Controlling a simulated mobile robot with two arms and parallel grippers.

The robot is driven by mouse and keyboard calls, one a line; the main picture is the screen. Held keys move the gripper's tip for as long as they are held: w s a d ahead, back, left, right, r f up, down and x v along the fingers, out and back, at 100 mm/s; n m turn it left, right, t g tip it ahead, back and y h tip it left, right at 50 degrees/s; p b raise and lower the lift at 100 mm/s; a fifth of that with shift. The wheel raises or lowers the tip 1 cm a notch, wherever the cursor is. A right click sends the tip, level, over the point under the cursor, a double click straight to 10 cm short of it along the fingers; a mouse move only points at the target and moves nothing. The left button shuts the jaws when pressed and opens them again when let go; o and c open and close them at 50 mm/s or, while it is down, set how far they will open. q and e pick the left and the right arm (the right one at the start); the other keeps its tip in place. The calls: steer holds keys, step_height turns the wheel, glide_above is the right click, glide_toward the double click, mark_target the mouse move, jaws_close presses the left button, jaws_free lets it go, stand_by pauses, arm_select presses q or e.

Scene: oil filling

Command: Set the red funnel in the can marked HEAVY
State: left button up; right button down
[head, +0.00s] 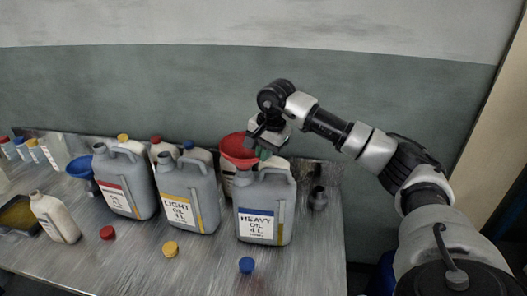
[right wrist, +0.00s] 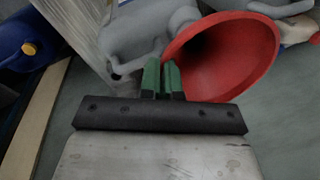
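The red funnel (head: 238,150) is wide side up, behind and above the left part of the can marked HEAVY (head: 265,215). Its spout is hidden, so I cannot tell what is under it. My right gripper (head: 263,153) is at the funnel's right rim. In the right wrist view the green fingers (right wrist: 161,80) are close together with the rim of the red funnel (right wrist: 225,55) between them. The grey HEAVY can, with blue label band, stands upright; its open neck (head: 243,173) is just below the funnel. My left gripper is not in view.
The LIGHT can (head: 188,200) stands left of HEAVY, and a red-labelled can (head: 125,185) farther left. A blue funnel (head: 80,168) is beyond. Blue (head: 246,265), yellow (head: 170,249) and red (head: 107,232) caps lie in front. A small dark bottle (head: 318,198) stands right.

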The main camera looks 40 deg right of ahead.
steer(key=c, duration=1.8)
jaws_free()
steer(key=o, duration=0.5)
steer(key=b+v, duration=0.2)
steer(key=v, duration=0.8)
steer(key=shift+s+r, duration=0.1)
steer(key=shift+r, duration=0.25)
